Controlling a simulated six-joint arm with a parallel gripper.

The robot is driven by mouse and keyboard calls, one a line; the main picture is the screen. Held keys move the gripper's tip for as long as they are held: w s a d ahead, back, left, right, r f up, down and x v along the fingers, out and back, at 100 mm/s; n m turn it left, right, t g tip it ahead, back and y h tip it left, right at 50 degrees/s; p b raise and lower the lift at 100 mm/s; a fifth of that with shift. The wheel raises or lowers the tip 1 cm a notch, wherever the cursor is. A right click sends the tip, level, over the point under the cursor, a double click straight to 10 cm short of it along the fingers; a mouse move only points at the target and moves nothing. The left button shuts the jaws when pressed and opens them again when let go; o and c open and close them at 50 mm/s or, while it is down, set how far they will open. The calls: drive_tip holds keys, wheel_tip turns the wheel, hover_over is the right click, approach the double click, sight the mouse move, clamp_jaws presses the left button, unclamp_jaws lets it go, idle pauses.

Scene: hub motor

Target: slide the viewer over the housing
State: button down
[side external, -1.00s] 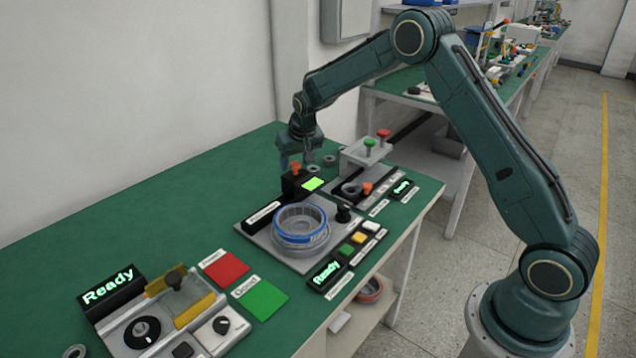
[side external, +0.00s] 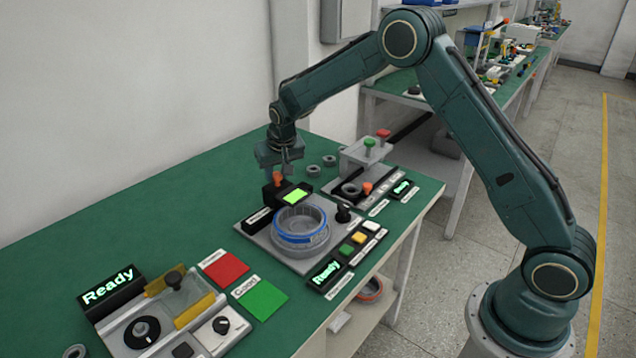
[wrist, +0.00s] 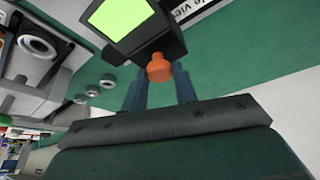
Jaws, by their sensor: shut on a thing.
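The viewer is a black block (side external: 273,194) with a lit green screen (side external: 296,197) and an orange knob (side external: 278,178). It stands at the back edge of the housing, a grey ring with a blue band (side external: 302,235). Its screen end reaches the housing's back rim in this view; most of the ring's opening is uncovered. My gripper (side external: 284,170) is shut on the orange knob from above. In the wrist view the knob (wrist: 159,68) shows between the fingers (wrist: 160,92), with the green screen (wrist: 117,17) beyond it. The housing is not visible there.
A black knob (side external: 343,213) stands right of the housing on the grey plate. A fixture with green and red knobs (side external: 367,157) is at the back right, with loose grey rings (side external: 313,171) beside it. Red and green pads (side external: 225,267) lie at the front left.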

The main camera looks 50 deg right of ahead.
drive_tip(key=a, duration=0.4)
drive_tip(key=shift+a, duration=0.4)
drive_tip(key=c, duration=1.1)
unclamp_jaws()
drive_tip(key=shift+r, duration=0.1)
drive_tip(key=v, duration=1.3)
drive_tip(key=shift+s+r, duration=0.25)
